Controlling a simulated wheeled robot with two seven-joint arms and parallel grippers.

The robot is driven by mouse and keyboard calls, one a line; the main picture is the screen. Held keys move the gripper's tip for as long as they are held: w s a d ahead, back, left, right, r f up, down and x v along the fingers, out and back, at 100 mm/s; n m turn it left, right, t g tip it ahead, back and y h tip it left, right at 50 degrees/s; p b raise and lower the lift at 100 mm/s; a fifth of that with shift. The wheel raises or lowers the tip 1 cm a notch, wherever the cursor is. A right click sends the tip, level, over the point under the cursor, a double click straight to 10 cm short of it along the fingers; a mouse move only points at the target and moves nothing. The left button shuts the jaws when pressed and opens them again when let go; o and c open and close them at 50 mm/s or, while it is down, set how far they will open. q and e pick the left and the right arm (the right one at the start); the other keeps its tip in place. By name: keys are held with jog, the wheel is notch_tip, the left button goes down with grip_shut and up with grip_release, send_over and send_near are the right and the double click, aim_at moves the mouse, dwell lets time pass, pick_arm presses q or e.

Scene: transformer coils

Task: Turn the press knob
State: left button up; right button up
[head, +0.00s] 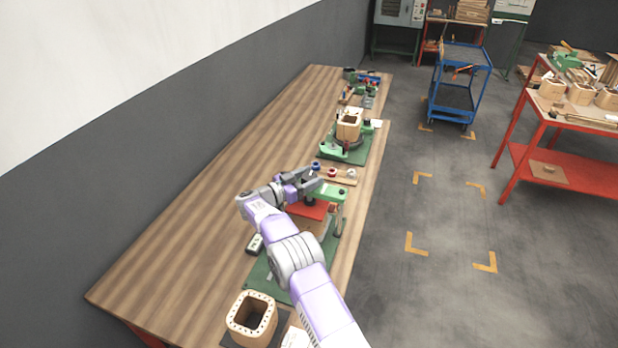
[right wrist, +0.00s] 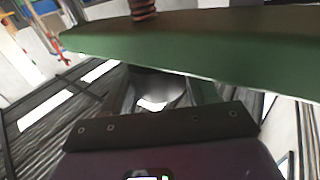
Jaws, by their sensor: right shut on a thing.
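The press stands on a green base plate (head: 262,275) on the bench, with a green head (head: 330,191) and a red part (head: 308,209) below it. My right gripper (head: 313,181) is at the top of the press, by the left end of its head. It is shut on the press knob, which is mostly hidden by the fingers in the head view. In the right wrist view, the green press beam (right wrist: 210,45) crosses the upper part, and a dark rounded piece, apparently the knob (right wrist: 158,84), sits between the fingers. My left gripper is out of view.
A wooden coil former (head: 252,315) stands at the near end of the bench (head: 190,240). Another former (head: 348,125) sits on a green fixture beyond the press. Small coloured spools (head: 332,172) lie just behind the press. The left side of the bench is clear.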

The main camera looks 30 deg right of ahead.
aim_at(303, 180)
jog(key=shift+r, duration=0.1)
dwell(0.3)
jog(key=o, duration=1)
jog(key=shift+d, duration=0.1)
jog(key=shift+c, duration=0.2)
jog(key=a, duration=0.7)
jog(key=shift+s+a, duration=0.3)
jog(key=shift+s, duration=0.05)
